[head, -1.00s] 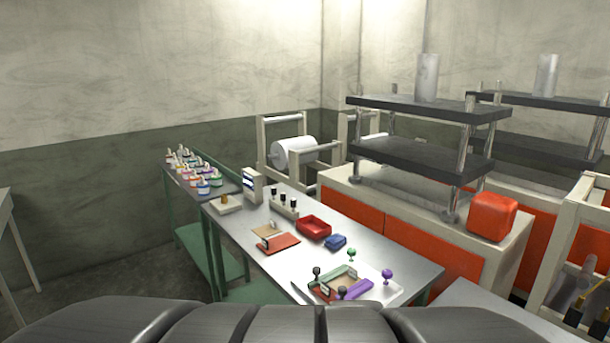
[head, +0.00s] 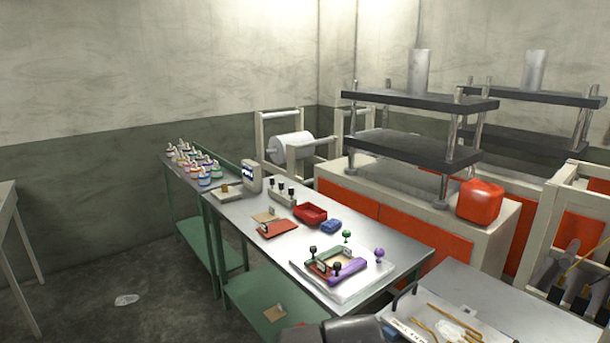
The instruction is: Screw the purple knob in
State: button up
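The purple knob (head: 380,254) is a small ball on a short stem, upright near the right edge of a pale fixture plate (head: 350,287) on the metal workbench. I cannot tell how deep its stem sits. A purple bar (head: 348,271) lies on the plate to its left, along one side of a small frame. A green knob (head: 347,235) stands behind, and black knobs (head: 313,250) stand at the left and front of the frame. My gripper is not in view. Dark parts at the bottom edge look like my own arm, far from the knob.
The bench (head: 250,232) also holds a red tray (head: 310,215), a blue block (head: 331,226) and an orange-red pad (head: 277,230). A second table (head: 500,310) with tools is at the lower right. A red canister (head: 481,201) stands on the press base behind.

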aim_at(379, 253)
jog(key=i+j, duration=0.15)
jog(key=i, duration=0.4)
jog(key=i+j, duration=0.15)
jog(key=i, duration=0.45)
jog(key=z, duration=0.05)
